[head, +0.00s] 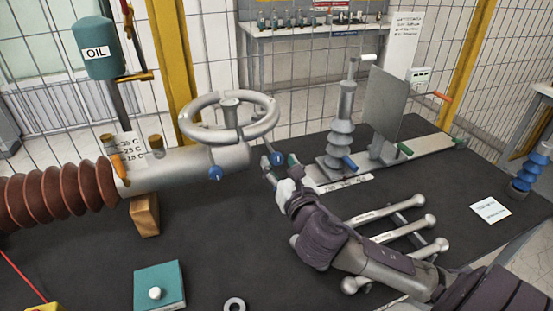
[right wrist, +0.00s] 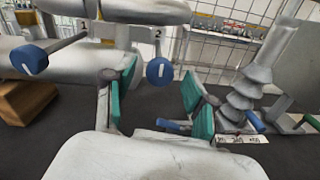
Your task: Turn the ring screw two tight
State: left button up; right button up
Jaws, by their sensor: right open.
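Ring screw two is the blue knob under the label 2 in the right wrist view (right wrist: 160,71), on a thin shaft below the pale metal ring. In the head view it is the right-hand blue knob (head: 276,158), partly crowded by my gripper. Ring screw one (right wrist: 29,60) is the other blue knob, further left, and shows in the head view (head: 215,173). My right gripper (head: 279,164) is open. Its teal-padded fingers (right wrist: 162,100) stand either side of screw two in the wrist picture; I cannot tell whether they touch it. My left gripper is not in view.
The red-brown ribbed bushing (head: 60,202) and its pale cylinder lie at left beneath the handwheel-like ring (head: 228,118). A grey ribbed insulator (head: 341,135) and plate (head: 386,103) stand right. A teal box (head: 159,282) sits in front.

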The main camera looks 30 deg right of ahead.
aim_at(268, 145)
jog(key=shift+x, duration=1.4)
grip_shut()
